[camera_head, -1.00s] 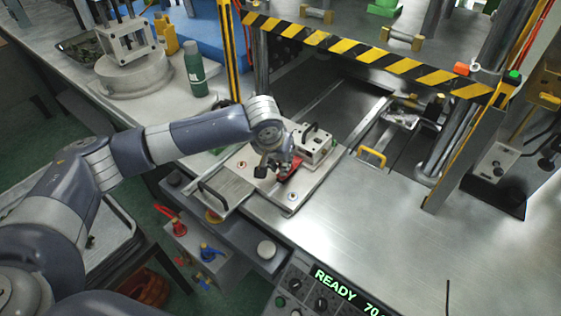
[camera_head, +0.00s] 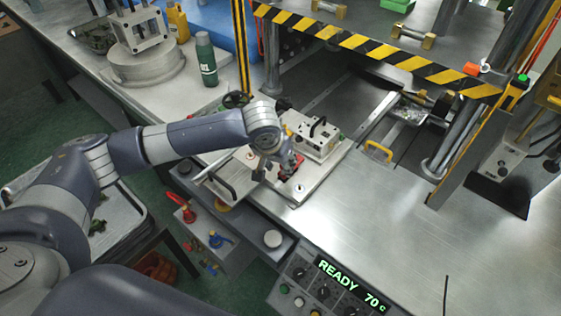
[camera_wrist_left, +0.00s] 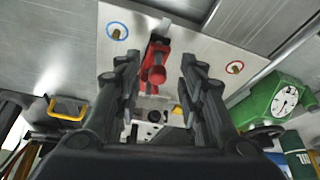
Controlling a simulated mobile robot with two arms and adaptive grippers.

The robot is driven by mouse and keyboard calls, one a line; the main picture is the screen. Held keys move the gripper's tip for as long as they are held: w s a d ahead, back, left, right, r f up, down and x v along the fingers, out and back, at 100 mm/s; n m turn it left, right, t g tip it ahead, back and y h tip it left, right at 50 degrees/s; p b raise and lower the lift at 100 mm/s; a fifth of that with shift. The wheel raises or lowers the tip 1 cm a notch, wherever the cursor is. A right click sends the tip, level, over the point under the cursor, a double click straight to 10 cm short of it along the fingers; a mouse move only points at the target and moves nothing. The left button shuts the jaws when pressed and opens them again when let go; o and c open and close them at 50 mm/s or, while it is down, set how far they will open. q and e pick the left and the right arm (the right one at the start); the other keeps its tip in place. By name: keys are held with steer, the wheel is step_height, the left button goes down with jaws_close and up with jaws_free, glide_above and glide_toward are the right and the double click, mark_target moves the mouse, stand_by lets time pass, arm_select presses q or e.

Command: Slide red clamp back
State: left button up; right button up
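The red clamp (camera_head: 291,172) sits on a flat metal plate (camera_head: 312,187) at the front of the press, beside a light block with a black handle (camera_head: 318,141). In the left wrist view the red clamp (camera_wrist_left: 154,70) shows between the two dark fingers of my left gripper (camera_wrist_left: 160,62). The fingers are spread, with a gap on each side of the clamp. In the head view my left gripper (camera_head: 274,172) is over the plate, close by the clamp, and partly hides it. Contact cannot be told. My right gripper is not in view.
A black-and-yellow barrier (camera_head: 375,50) crosses above the press bed. A green bottle (camera_head: 206,59) stands on the bench at the back left. A control panel (camera_head: 333,287) reads READY 70. The bench to the right of the plate is clear. A green gauge (camera_wrist_left: 276,102) shows in the wrist view.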

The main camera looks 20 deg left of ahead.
arm_select(q)
steer(key=shift+r, duration=0.2)
steer(key=v, duration=1.1)
steer(key=shift+s+r, duration=0.2)
steer(key=shift+r, duration=0.1)
